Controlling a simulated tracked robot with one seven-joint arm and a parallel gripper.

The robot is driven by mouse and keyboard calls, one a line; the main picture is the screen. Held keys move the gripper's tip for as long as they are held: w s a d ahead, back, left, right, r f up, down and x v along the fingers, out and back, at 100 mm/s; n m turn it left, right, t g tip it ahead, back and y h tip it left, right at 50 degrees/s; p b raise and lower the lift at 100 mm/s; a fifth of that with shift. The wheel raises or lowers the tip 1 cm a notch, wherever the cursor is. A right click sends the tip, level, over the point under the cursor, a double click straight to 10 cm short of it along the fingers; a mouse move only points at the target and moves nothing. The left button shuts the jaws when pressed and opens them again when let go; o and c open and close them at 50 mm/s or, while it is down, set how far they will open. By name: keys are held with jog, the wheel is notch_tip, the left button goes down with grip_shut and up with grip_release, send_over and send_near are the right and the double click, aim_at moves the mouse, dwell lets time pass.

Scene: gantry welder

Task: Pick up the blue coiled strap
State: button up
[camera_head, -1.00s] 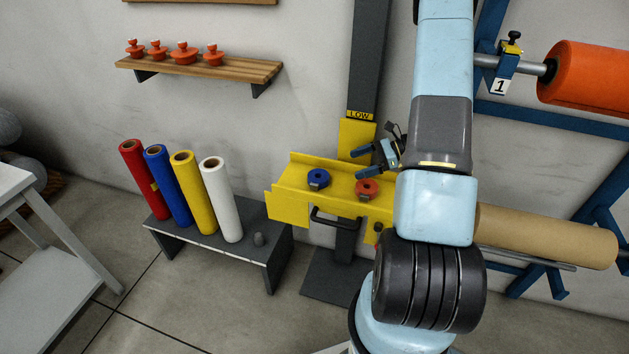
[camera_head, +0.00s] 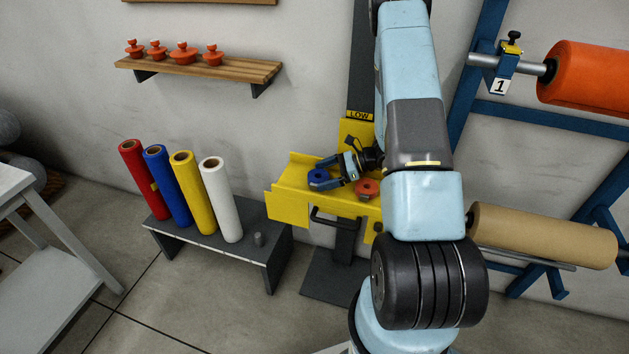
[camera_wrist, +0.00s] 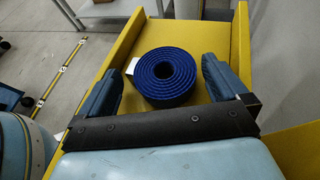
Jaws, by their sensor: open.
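The blue coiled strap (camera_head: 319,177) lies on the yellow shelf (camera_head: 290,185), near its middle. In the wrist view the strap (camera_wrist: 165,76) is a flat round coil with a small white tag at its left edge. My gripper (camera_head: 322,172) is open, its blue fingers at the strap. In the wrist view the two fingers of my gripper (camera_wrist: 160,82) stand on either side of the coil, with a visible gap on each side. In the head view the fingers partly cover the strap.
An orange coiled strap (camera_head: 367,188) lies on the same shelf, right of the blue one, close to my gripper. The shelf has a raised back edge and a black handle (camera_head: 335,222) in front. Colored rolls (camera_head: 190,180) stand on a grey bench at the left.

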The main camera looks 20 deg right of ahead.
jog(key=shift+w+a+f, duration=0.1)
jog(key=shift+a+f, duration=0.05)
jog(key=shift+a, duration=0.3)
jog(key=c, duration=0.9)
